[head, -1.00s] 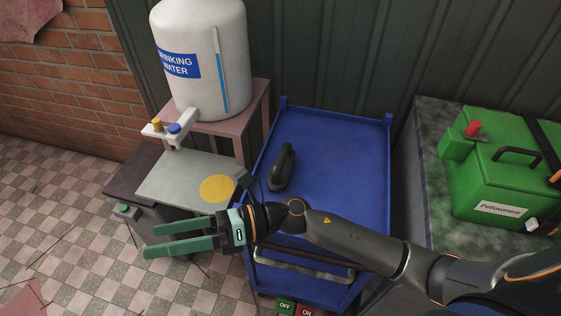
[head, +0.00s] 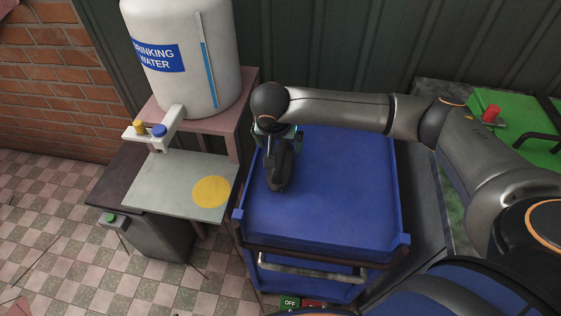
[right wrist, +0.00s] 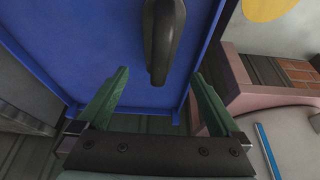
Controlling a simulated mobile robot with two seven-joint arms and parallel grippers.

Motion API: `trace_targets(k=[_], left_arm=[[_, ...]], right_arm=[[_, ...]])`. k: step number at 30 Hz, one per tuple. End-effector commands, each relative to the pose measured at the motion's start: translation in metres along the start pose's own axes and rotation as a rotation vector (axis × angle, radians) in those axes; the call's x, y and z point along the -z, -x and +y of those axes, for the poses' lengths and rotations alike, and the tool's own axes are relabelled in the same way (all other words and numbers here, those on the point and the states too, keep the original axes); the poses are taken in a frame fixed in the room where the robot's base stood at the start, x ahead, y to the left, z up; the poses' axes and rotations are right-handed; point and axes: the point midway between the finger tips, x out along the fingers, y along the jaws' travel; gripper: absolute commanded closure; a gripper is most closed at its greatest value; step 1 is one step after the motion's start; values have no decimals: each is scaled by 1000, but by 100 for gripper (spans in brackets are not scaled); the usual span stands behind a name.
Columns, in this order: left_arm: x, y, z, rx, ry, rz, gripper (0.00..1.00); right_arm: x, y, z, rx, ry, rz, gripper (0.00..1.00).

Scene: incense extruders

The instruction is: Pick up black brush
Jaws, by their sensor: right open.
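The black brush (head: 280,167) lies on the blue top of the cart (head: 340,190), near its left side. My right gripper (head: 279,136) is over the far end of the brush in the head view, partly hidden by its own wrist. In the right wrist view, the right gripper (right wrist: 161,73) is open, with its two green fingers apart. One end of the brush (right wrist: 163,38) shows in the gap between the fingertips there; I cannot tell how far above it they are. My left gripper is not in view.
A white drinking water tank (head: 185,60) stands on a pink stand left of the cart. A grey board with a yellow disc (head: 211,191) is below it. A green box (head: 490,101) is at the right. The cart top right of the brush is clear.

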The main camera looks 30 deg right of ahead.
Motion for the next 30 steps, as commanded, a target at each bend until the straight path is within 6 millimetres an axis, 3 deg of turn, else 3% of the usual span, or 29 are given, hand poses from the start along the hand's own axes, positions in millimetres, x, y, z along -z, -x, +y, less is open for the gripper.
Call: trace_targets(k=[3, 11, 18, 28, 30], left_arm=[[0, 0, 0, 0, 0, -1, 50], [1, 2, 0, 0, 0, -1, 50], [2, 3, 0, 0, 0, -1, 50], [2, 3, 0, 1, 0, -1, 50], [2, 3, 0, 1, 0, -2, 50]], right_arm=[[-1, -19, 0, 0, -1, -3, 0], [-4, -40, 0, 1, 0, -5, 0], [-9, -75, 1, 2, -2, -4, 0], [-9, -82, 1, 5, 0, -3, 0], [-9, -82, 1, 5, -1, -3, 8]])
